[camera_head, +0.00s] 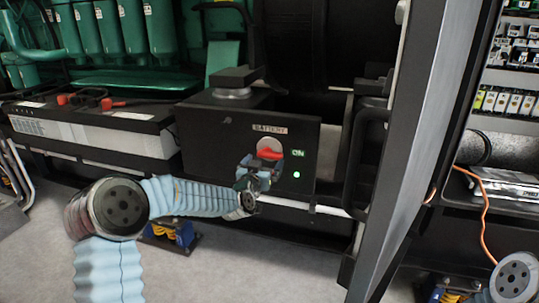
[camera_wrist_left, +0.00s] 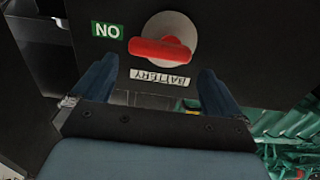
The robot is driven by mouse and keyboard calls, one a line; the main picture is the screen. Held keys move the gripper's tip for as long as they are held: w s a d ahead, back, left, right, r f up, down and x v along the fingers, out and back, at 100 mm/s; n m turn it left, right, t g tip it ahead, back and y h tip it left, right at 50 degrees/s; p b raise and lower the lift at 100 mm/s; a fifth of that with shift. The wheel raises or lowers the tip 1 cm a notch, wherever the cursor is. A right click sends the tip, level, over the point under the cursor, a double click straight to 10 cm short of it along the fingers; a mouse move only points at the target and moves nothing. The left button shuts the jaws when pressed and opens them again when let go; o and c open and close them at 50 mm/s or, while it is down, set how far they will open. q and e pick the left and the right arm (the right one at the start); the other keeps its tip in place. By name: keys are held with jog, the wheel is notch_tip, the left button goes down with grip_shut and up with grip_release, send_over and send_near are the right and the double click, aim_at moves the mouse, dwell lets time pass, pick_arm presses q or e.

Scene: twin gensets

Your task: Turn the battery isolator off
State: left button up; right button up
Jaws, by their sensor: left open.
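The battery isolator is a red handle (camera_head: 269,154) on a pale round plate, set in the front of a black box (camera_head: 215,135). A "BATTERY" label (camera_head: 270,129) is above it and a green "ON" label (camera_head: 298,153) to its right. The handle lies roughly level. My left gripper (camera_head: 260,169) is open in front of the box, just below the handle, and covers part of the round plate. In the left wrist view, turned upside down, the red handle (camera_wrist_left: 160,49) shows beyond the two open blue fingers (camera_wrist_left: 156,82), with nothing between them. My right gripper is not in view.
A green light (camera_head: 297,175) glows below the "ON" label. Batteries (camera_head: 95,125) with red terminals stand at the left. A tall grey door or panel edge (camera_head: 415,150) with a black handle stands to the right of the box. Grey floor lies in front.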

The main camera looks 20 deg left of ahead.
aim_at(269, 156)
pick_arm(q)
jog(key=w, duration=0.5)
jog(key=shift+d, duration=0.1)
jog(key=shift+c, duration=0.2)
jog(key=c, duration=0.7)
